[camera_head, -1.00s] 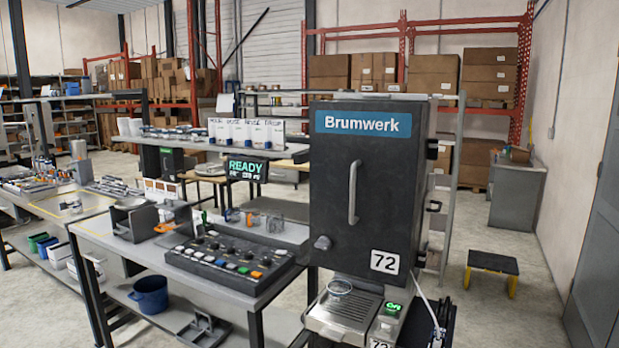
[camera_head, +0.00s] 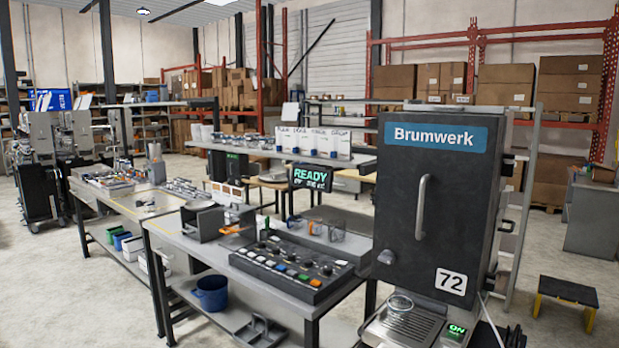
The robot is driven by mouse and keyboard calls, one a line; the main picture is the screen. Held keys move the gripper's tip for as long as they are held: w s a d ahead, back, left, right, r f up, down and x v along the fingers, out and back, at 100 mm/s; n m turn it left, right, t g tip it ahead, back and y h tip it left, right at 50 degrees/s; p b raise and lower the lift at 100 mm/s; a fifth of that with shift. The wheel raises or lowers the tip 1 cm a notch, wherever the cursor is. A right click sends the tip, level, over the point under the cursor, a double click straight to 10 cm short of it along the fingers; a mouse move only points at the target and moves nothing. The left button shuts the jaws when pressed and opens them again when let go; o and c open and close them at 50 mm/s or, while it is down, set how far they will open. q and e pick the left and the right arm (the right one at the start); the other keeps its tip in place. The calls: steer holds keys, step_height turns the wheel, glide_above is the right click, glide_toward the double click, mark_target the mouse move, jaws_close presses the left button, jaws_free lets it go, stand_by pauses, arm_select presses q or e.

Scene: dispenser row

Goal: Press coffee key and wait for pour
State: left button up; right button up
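The dark Brumwerk machine (camera_head: 436,195), labelled 72, stands at the right of the view with its door shut. A small green lit key (camera_head: 456,331) is at the tray's right side, near the bottom edge. A black control panel (camera_head: 297,267) with knobs and several coloured keys lies on the table to the left. A display (camera_head: 311,177) behind it reads READY in green. No key's coffee marking is readable. Neither of my grippers is in view.
The grey table (camera_head: 192,249) carries a metal stand (camera_head: 220,220) and small cups. A blue bucket (camera_head: 210,292) is on its lower shelf. A black and yellow step stool (camera_head: 566,294) is on the floor at right. Open floor lies at the left front.

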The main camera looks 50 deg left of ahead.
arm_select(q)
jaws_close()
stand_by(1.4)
